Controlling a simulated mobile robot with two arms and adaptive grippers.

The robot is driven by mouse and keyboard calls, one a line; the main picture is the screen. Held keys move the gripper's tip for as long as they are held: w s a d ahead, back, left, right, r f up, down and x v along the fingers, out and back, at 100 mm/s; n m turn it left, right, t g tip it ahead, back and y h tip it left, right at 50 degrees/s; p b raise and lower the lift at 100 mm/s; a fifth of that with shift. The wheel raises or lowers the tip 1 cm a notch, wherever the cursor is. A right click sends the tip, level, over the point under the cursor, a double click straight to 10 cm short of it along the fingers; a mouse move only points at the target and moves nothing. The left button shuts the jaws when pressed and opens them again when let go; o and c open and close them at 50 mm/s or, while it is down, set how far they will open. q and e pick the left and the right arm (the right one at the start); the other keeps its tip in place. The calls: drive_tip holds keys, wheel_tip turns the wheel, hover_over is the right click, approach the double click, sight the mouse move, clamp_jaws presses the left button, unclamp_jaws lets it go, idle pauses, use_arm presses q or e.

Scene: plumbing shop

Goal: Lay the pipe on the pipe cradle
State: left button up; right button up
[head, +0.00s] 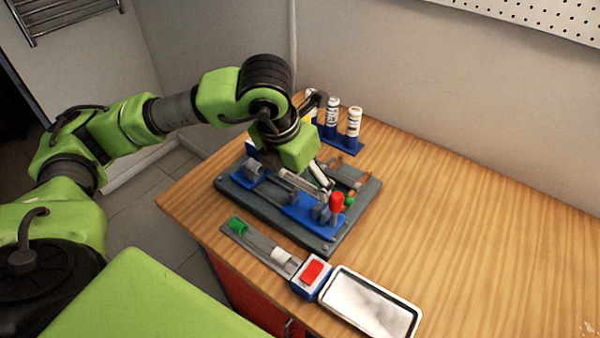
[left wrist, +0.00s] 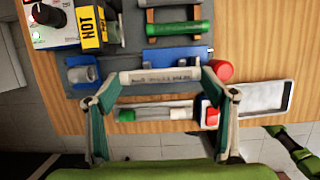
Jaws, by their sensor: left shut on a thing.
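My left gripper (left wrist: 162,76) is shut on the pipe (left wrist: 160,76), a whitish tube with dark print. The pipe spans lengthwise between the two fingertips. In the head view my left gripper (head: 308,183) is low over the grey board, and the pipe (head: 297,182) shows partly below the wrist. I cannot tell for sure which of these is the cradle, or whether the pipe touches anything below. My right gripper is not seen.
A red knob (head: 337,201) rises near the pipe's right end. In front lie a strip with a green block (head: 238,225), a red-button box (head: 312,272) and a metal tray (head: 372,303). The table's right side is clear.

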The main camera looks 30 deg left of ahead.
sight(299, 186)
use_arm(q)
drive_tip(key=shift+x, duration=0.8)
drive_tip(key=shift+s+a+f+b, duration=0.1)
drive_tip(key=shift+s+f+b, duration=0.25)
drive_tip(key=shift+b, duration=0.2)
drive_tip(key=shift+f+b, duration=0.3)
drive_tip(key=shift+c, duration=0.3)
drive_tip(key=shift+w+f, duration=0.15)
drive_tip(key=shift+f, duration=0.1)
drive_tip(key=shift+w+f+b, duration=0.2)
drive_tip(key=shift+f+b, duration=0.15)
drive_tip(key=shift+b, duration=0.25)
drive_tip(key=shift+s, duration=0.15)
